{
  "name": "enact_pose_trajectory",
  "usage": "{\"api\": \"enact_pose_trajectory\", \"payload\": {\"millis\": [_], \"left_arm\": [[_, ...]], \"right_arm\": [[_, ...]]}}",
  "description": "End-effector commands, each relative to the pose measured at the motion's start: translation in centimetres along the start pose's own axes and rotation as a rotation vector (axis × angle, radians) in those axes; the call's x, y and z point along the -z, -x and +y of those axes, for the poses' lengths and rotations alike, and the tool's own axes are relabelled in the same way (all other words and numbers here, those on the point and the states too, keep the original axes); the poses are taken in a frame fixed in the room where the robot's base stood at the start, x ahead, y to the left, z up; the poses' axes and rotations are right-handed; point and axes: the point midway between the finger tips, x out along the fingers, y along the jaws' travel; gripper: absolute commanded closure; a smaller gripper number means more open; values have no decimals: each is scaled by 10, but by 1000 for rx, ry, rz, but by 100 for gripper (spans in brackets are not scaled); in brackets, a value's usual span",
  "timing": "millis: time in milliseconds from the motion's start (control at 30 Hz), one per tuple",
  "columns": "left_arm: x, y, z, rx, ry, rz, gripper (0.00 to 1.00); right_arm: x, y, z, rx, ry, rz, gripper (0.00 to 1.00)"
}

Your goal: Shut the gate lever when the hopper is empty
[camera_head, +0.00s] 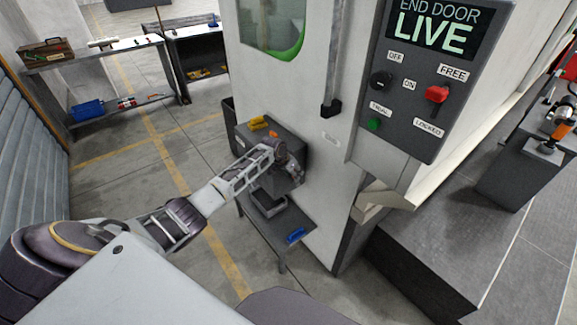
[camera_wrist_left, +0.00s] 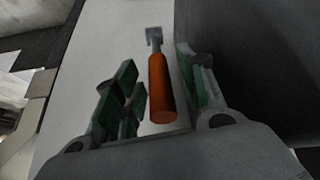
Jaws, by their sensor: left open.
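In the left wrist view an orange handle (camera_wrist_left: 161,88) on a grey metal shank lies between the fingers of my left gripper (camera_wrist_left: 155,62). It looks like the gate lever. The fingers are open, one on each side, with a visible gap at least on the right; contact on the left is unclear. In the head view my left gripper (camera_head: 291,167) is at a dark grey box (camera_head: 291,135) on the pale machine's side, perhaps the hopper. Its inside is not visible, so I cannot tell whether it is empty. My right gripper is not in view.
A low table (camera_head: 262,228) below holds a grey tray and a blue item (camera_head: 295,235). The control panel (camera_head: 400,125) reads "END DOOR LIVE". A workbench (camera_head: 100,50) stands back left. Floor at left is clear.

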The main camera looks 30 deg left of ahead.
Motion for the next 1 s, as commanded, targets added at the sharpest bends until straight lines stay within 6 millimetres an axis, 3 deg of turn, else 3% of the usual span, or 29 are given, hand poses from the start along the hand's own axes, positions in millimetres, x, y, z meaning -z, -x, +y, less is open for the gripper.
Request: {"api": "enact_pose_trajectory", "payload": {"millis": [367,1000], "left_arm": [[0,22,-1,1,-1,1,59],[1,85,-1,2,-2,2,59]], "right_arm": [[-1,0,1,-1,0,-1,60],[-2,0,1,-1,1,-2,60]]}}
